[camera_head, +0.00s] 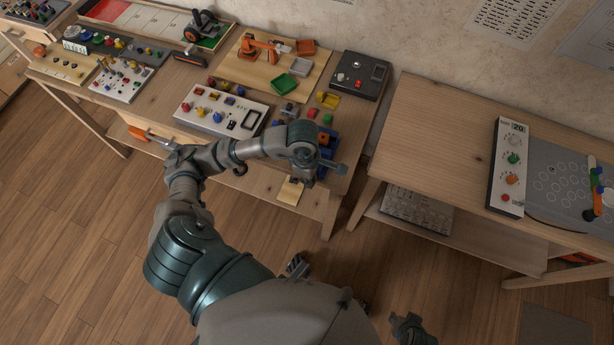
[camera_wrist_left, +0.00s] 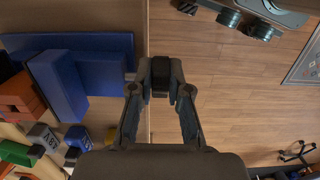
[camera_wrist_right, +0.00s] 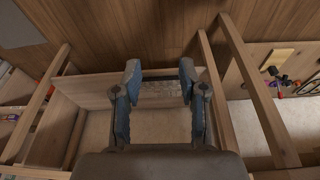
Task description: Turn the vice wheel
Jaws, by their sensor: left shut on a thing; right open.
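The blue vice (camera_head: 326,140) sits at the right front corner of the left workbench, partly hidden behind my left arm. Its blue body fills the left of the left wrist view (camera_wrist_left: 75,85). My left gripper (camera_head: 326,168) is at the vice's front side, by the bench edge. In the left wrist view its fingertips (camera_wrist_left: 160,78) are closed on a small dark part, which I take for the vice wheel. The wheel's full shape is hidden. My right gripper (camera_head: 410,328) is low at the bottom of the head view. In the right wrist view it is open and empty (camera_wrist_right: 160,78).
A right bench (camera_head: 440,130) with a knob panel (camera_head: 507,170) stands across a gap. The floor in front is clear.

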